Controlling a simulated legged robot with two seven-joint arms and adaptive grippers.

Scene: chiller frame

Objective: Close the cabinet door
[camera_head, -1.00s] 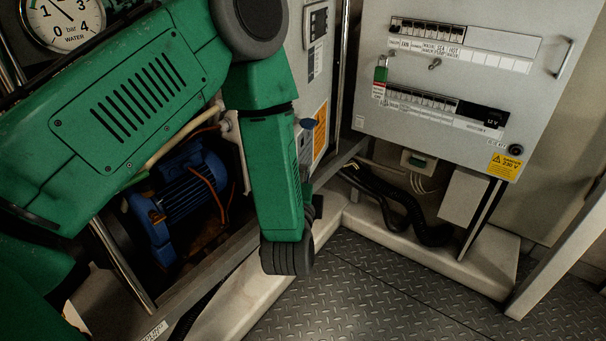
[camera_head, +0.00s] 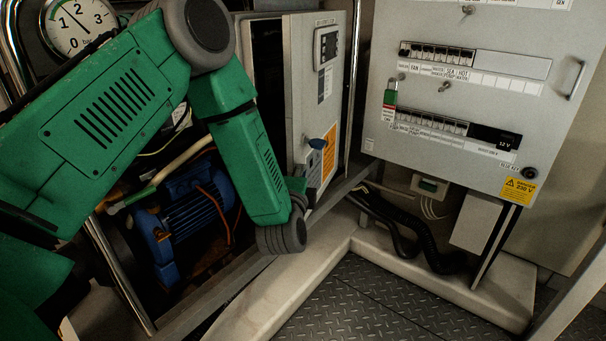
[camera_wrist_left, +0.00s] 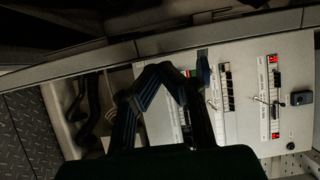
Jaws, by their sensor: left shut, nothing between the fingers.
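The grey cabinet door (camera_head: 300,100) stands ajar in the middle of the head view, with a dark gap along its left side. Its front carries a blue handle (camera_head: 322,143), a small display and an orange label. My green left arm reaches in front of the cabinet from the left, and its wrist is low beside the door's bottom. My left gripper is mostly hidden behind the wrist there. In the left wrist view my left gripper (camera_wrist_left: 168,75) shows dark fingers, shut and empty. I cannot tell whether it touches the door. My right gripper is not in view.
A grey electrical panel (camera_head: 470,90) with switches is at the right; it also shows in the left wrist view (camera_wrist_left: 245,95). A blue motor (camera_head: 190,215) sits behind my arm. Black hoses (camera_head: 405,230) lie below the panel. The patterned floor (camera_head: 370,305) is clear.

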